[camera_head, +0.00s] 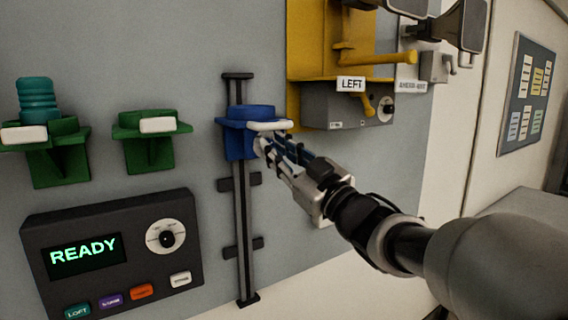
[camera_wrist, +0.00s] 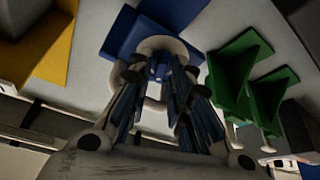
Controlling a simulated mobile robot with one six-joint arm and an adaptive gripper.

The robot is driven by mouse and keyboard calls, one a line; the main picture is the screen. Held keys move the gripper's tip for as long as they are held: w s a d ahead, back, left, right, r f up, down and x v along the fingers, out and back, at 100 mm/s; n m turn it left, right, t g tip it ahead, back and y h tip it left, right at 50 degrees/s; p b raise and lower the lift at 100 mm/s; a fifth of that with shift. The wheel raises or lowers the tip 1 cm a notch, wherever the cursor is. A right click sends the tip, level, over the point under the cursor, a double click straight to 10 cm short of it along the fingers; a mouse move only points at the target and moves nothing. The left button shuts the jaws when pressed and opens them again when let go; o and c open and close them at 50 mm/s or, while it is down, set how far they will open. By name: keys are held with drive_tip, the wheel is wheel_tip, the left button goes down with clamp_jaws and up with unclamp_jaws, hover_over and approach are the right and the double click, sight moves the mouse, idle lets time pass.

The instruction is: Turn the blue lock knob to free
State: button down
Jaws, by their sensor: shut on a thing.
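A blue bracket (camera_head: 238,139) with a round blue cup on top sits high on a dark vertical rail on the grey wall panel. A white lever (camera_head: 268,126) lies across its front. My gripper (camera_head: 275,149) reaches in from the lower right, just below the lever.
Two green brackets (camera_head: 150,140) with white levers stand to the left; the far one holds a teal cylinder (camera_head: 37,100). A dark READY console (camera_head: 110,255) is below them. A yellow housing (camera_head: 310,40) and grey LEFT box (camera_head: 340,108) with a yellow lever are close above my gripper.

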drive_tip(key=n+g, duration=0.1)
drive_tip(key=n, duration=0.1)
drive_tip(key=n+g+y, duration=0.1)
drive_tip(key=n, duration=0.3)
drive_tip(key=shift+d+r+g, duration=0.1)
drive_tip(key=shift+r+g, duration=0.25)
drive_tip(key=shift+g, duration=0.05)
drive_tip(key=shift+n+y, duration=0.3)
drive_tip(key=shift+n, duration=0.1)
drive_tip(key=c, duration=1.8)
unclamp_jaws()
drive_tip(key=shift+o, duration=0.6)
drive_tip(key=shift+w+f, duration=0.1)
drive_tip(key=shift+f, duration=0.1)
drive_tip(key=v, duration=0.8)
